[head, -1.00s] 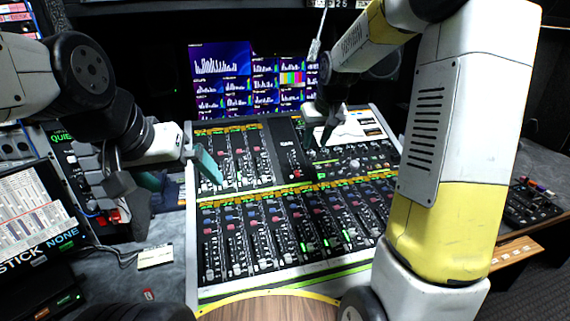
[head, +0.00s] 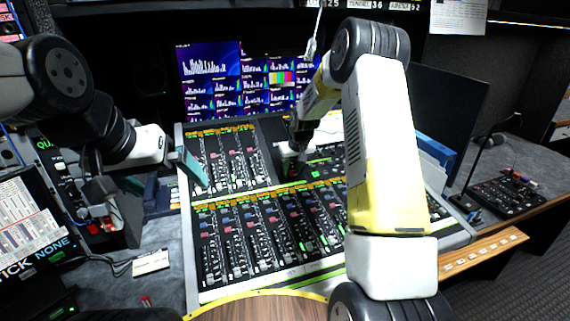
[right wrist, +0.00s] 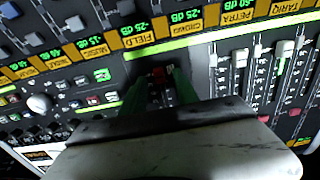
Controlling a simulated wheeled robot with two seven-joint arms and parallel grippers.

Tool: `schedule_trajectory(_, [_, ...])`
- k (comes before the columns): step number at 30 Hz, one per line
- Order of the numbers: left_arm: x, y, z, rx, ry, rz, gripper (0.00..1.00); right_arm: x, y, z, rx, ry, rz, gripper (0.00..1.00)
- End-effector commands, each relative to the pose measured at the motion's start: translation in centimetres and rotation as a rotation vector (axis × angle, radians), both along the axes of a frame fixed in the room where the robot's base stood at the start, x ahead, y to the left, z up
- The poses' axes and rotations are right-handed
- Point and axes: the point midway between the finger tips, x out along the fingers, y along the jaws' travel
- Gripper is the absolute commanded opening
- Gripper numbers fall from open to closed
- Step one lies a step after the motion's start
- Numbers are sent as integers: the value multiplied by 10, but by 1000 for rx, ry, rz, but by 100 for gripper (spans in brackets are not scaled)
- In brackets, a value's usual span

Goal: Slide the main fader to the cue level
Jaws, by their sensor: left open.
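The mixing console (head: 258,195) fills the middle of the head view. In the head view my right gripper (head: 296,158) is low over the console's upper middle and partly hides the fader strip. My left gripper (head: 192,168), with teal fingers, is open and empty over the console's upper left edge. The cue level mark cannot be made out.
Rows of channel faders (head: 265,240) lie in front, below a green-yellow label strip. Screens (head: 240,80) stand behind the console. A laptop-like device (head: 30,215) is at left, and a small black control box (head: 505,195) with a microphone is at right.

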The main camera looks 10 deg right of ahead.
Motion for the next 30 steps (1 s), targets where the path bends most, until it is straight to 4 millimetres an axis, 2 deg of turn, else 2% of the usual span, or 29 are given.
schedule_trajectory(3, [0, 0, 0, 0, 0, 0, 100, 3, 1, -7, 0, 0, 0, 36])
schedule_trajectory(11, [0, 0, 0, 0, 0, 0, 100, 3, 0, -8, 0, 0, 0, 36])
schedule_trajectory(17, [0, 0, 0, 0, 0, 0, 100, 3, 0, -8, 0, 0, 0, 0])
schedule_trajectory(30, [0, 0, 0, 0, 0, 0, 100, 3, 0, -8, 0, 0, 0, 0])
